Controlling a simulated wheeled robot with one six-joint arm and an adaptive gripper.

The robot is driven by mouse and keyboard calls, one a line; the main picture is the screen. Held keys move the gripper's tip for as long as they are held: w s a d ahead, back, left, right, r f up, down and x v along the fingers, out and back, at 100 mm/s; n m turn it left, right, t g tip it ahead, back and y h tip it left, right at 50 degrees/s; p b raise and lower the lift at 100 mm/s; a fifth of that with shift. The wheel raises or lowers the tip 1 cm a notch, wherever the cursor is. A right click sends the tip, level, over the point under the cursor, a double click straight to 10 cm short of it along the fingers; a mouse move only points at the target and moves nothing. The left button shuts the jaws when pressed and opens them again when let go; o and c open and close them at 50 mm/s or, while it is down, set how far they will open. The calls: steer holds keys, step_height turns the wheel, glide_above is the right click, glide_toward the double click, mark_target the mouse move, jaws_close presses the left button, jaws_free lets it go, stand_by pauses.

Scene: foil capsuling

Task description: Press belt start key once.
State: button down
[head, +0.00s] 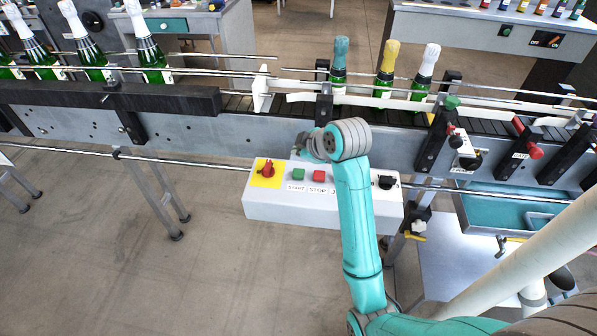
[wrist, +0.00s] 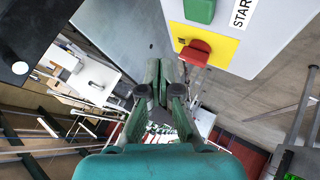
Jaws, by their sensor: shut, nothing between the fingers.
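The green start key (head: 298,174) sits on the sloped top of the white control box (head: 265,209), above its START label (head: 296,187). The key also shows at the top edge of the wrist view (wrist: 200,10), partly cut off. My gripper (head: 299,146) is at the back edge of the box, above and behind the key in the head view. In the wrist view my gripper (wrist: 166,72) has its fingers together with nothing between them. They appear apart from the key, which lies to their upper right.
A red knob (head: 267,168) on a yellow plate is left of the start key; a red STOP key (head: 319,175) is right of it. A black knob (head: 385,182) is at the box's right end. The conveyor (head: 220,122) with bottles (head: 387,67) runs behind.

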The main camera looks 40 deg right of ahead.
mark_target(299, 174)
steer(key=shift+f, duration=2.6)
steer(key=shift+f, duration=0.1)
steer(key=shift+f, duration=0.25)
